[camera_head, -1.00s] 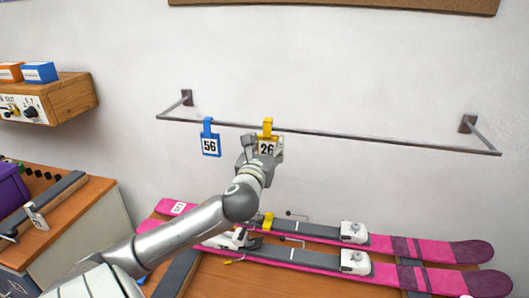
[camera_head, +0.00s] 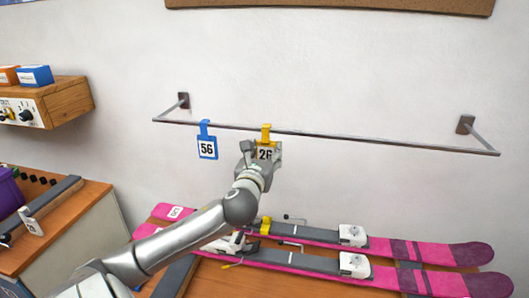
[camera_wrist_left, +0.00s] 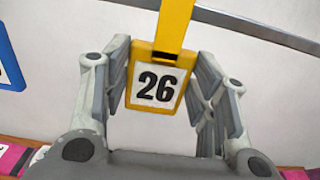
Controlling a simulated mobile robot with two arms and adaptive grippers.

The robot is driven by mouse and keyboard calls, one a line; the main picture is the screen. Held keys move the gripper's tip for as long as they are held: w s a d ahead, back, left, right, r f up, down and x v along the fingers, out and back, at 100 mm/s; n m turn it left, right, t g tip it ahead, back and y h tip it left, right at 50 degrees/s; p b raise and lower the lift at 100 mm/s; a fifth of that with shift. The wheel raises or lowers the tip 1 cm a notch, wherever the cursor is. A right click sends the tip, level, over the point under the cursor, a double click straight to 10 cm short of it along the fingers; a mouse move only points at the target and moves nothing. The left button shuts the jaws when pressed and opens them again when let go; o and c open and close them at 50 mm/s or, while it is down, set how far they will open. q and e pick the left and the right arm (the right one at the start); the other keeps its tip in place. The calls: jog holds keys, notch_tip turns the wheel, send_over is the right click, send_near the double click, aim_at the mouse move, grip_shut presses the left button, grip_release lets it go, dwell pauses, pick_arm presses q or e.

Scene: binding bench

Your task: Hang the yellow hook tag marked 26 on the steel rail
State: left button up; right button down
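The yellow hook tag marked 26 (camera_head: 265,154) is at the steel rail (camera_head: 350,141), its hook crossing the rail left of the middle. In the left wrist view, the tag (camera_wrist_left: 157,87) faces me slightly tilted, its hook rising in front of the rail (camera_wrist_left: 262,31). My left gripper (camera_head: 262,150) is at the tag's body; in the wrist view its two fingers (camera_wrist_left: 160,80) stand on either side of it. They look open, with gaps beside the tag's lower part; contact higher up is unclear. The hook's far side is hidden. My right gripper is not in view.
A blue tag marked 56 (camera_head: 207,148) hangs on the rail to the left. Pink skis (camera_head: 440,250) with bindings lie on the bench below. A wooden box (camera_head: 70,97) is on the wall at left. The rail right of the yellow tag is bare.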

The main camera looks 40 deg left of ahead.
pick_arm(q)
jog(key=o, duration=0.5)
jog(key=shift+o, duration=0.2)
jog(key=v, duration=0.7)
jog(key=shift+s, duration=0.25)
jog(key=shift+d, duration=0.1)
